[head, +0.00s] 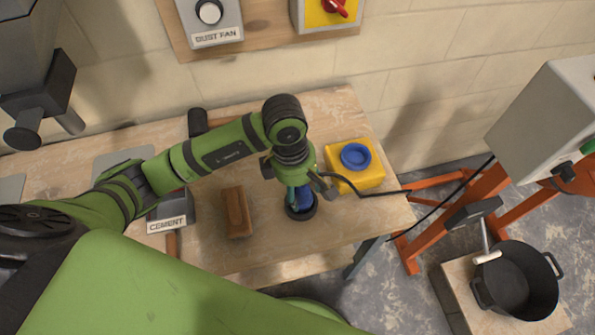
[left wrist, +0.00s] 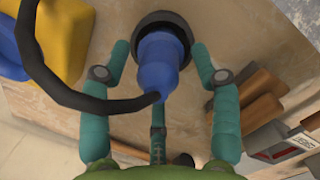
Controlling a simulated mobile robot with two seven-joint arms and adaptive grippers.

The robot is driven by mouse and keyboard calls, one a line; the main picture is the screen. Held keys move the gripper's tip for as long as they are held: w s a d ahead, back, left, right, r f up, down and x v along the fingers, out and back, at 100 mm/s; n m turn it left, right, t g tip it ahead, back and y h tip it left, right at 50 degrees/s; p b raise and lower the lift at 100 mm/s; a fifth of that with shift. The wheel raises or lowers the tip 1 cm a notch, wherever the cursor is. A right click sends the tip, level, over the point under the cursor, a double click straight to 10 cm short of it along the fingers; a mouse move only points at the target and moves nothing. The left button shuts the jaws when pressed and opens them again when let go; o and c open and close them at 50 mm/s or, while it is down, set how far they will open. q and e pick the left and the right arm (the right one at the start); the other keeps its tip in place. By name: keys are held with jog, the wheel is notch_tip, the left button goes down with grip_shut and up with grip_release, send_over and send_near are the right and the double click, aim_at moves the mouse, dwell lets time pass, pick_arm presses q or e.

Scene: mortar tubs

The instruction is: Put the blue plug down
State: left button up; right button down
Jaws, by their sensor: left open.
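The blue plug (head: 306,199) stands at the right part of the wooden bench, its lower end in a round black ring (head: 301,212). In the left wrist view the blue plug (left wrist: 165,68) sits inside the black ring (left wrist: 160,20), with a black cable running from it. My left gripper (head: 300,190) is over the plug. In the left wrist view its teal fingers (left wrist: 162,50) stand spread on either side of the plug, with visible gaps. In the head view the gripper hides part of the plug. My right gripper is not in view.
A yellow box (head: 368,180) with a blue round cap (head: 356,156) is right of the plug. The cable crosses the bench's right edge. A brown block (head: 237,212) and a cement tub (head: 172,212) lie left. A black bucket (head: 520,280) stands lower right.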

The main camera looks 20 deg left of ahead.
pick_arm(q)
notch_tip(320, 180, up, 12)
jog(key=a+b, duration=0.1)
jog(key=b, duration=0.1)
jog(key=shift+a+f, duration=0.25)
jog(key=shift+a, duration=0.05)
jog(key=shift+f, duration=0.1)
